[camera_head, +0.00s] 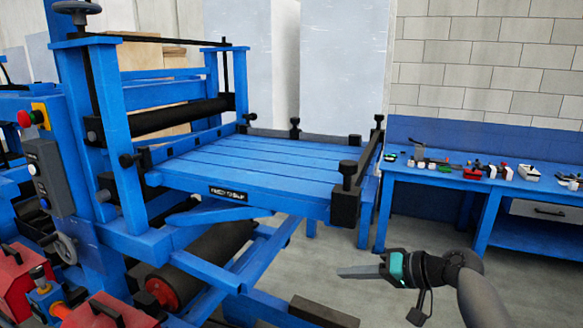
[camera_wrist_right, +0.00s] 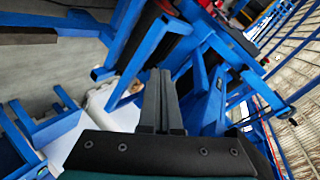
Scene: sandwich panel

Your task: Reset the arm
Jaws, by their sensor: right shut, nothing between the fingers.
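My right gripper (camera_head: 358,271) is in front of the blue machine, low and right of centre in the head view. Its arm comes in from the lower right and its fingers point left. The fingers are together and empty. They also show shut in the right wrist view (camera_wrist_right: 160,100), with blue frame parts beyond them. The gripper appears apart from the machine's feed table (camera_head: 235,165). My left gripper is not in view.
The blue machine with its black roller (camera_head: 180,115) and control box (camera_head: 48,172) fills the left. A blue workbench (camera_head: 430,174) with several small items stands along the brick wall at right. Grey floor (camera_head: 400,262) is open between them. A dark bar (camera_head: 322,310) is at the bottom.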

